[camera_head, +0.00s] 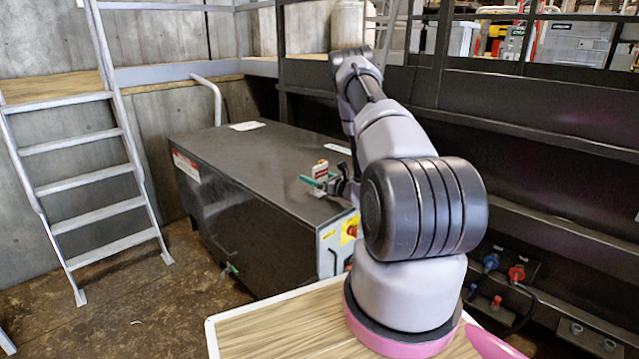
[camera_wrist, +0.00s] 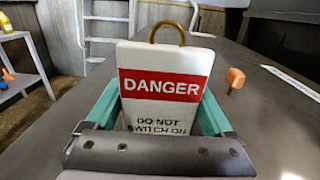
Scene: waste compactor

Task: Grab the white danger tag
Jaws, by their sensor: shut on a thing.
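The white danger tag (camera_wrist: 165,90) has a red band reading DANGER and a brass-coloured loop at its top. It stands upright between the teal fingers of my gripper (camera_wrist: 162,108) in the wrist view, and the fingers are shut on it. Its lower edge is hidden behind the gripper's dark front. In the head view the tag (camera_head: 320,169) shows small over the top of the dark cabinet, with my gripper (camera_head: 314,183) around its lower part. I cannot tell whether the tag touches the cabinet top.
The dark cabinet (camera_head: 240,165) has a flat top with white papers (camera_head: 247,126) on it. A metal ladder (camera_head: 85,150) stands at left. Dark railings rise behind my arm. A wooden-topped surface (camera_head: 270,325) is in front.

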